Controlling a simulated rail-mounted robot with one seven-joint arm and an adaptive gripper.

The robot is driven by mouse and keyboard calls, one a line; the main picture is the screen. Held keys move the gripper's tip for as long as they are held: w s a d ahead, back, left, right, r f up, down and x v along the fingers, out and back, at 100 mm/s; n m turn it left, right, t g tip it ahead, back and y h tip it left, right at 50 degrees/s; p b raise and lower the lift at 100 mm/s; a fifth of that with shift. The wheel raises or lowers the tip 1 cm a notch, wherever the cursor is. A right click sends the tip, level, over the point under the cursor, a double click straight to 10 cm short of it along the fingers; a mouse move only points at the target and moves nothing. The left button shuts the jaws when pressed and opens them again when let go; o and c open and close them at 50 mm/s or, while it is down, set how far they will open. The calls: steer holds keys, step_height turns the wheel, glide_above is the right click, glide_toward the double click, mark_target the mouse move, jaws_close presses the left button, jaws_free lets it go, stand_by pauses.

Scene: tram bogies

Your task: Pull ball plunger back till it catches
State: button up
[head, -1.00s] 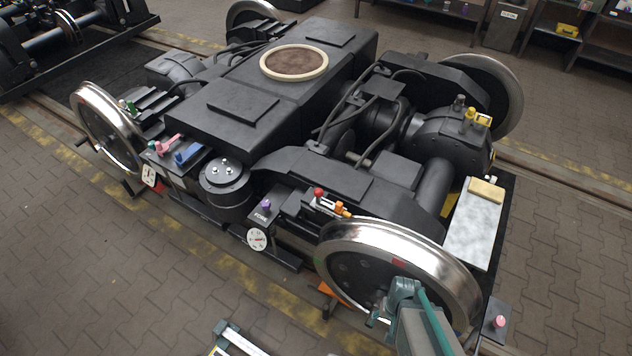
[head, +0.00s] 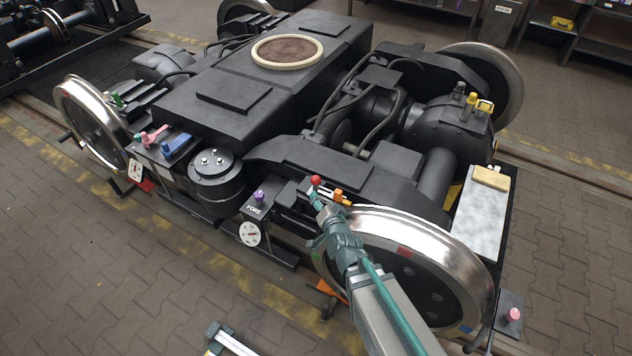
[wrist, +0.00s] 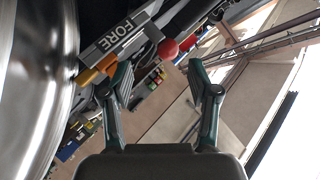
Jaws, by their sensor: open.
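The ball plunger's red ball knob (head: 315,181) sits on the bogie's side frame behind the near wheel's rim, beside an orange part (head: 340,197). In the wrist view the red ball (wrist: 168,49) is at the end of a thin rod, with a FORE plate (wrist: 118,40) and the orange part (wrist: 97,70) to its left. My gripper (wrist: 158,68) is open and empty. The ball appears between its fingertips and a little beyond them; contact does not show. In the head view my gripper (head: 316,203) is just below the ball, and its fingers are small.
The shiny near wheel (head: 418,245) stands close to the right of my gripper and fills the left of the wrist view. A purple knob (head: 258,196) and a white dial (head: 249,234) are to the left. Paved floor (head: 110,280) at front left is mostly free.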

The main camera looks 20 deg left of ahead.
mark_target(317, 182)
steer(key=shift+m+t, duration=0.3)
steer(key=shift+t, duration=0.1)
steer(key=x, duration=0.3)
steer(key=r+x, duration=0.1)
steer(key=x, duration=0.3)
steer(key=p+x, duration=0.1)
steer(key=x, duration=0.3)
steer(key=shift+w+r, duration=0.35)
jaws_close()
